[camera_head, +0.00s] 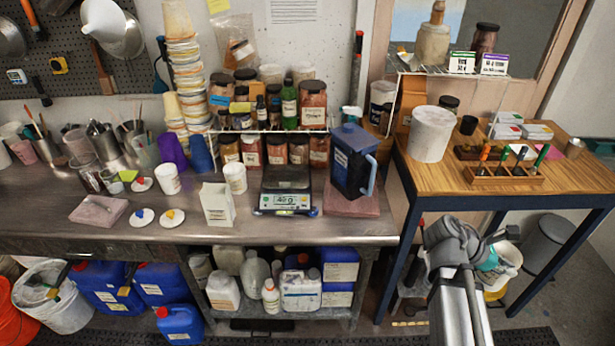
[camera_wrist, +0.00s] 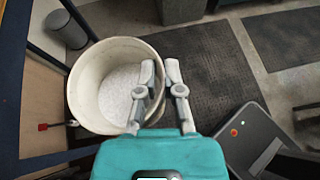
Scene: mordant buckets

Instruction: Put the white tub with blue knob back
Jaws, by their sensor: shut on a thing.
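A white tub (camera_wrist: 84,88), open at the top with pale white material inside, is in the wrist view. My gripper (camera_wrist: 160,72) is shut on its right rim, one finger inside the wall and one outside. In the head view the white tub (camera_head: 508,262) is partly hidden by my arm, low beside the wooden table. I cannot make out a blue knob on it. Small white lids with coloured knobs, one blue (camera_head: 142,217), lie on the steel bench.
The wooden table (camera_head: 450,172) holds a large white bucket (camera_head: 431,134) and a marker rack (camera_head: 503,175). The steel bench (camera_head: 110,235) is crowded, with a scale (camera_head: 286,190) and blue jug (camera_head: 350,160). A grey bin (camera_head: 545,243) stands at right. Dark mats (camera_wrist: 205,75) cover the floor.

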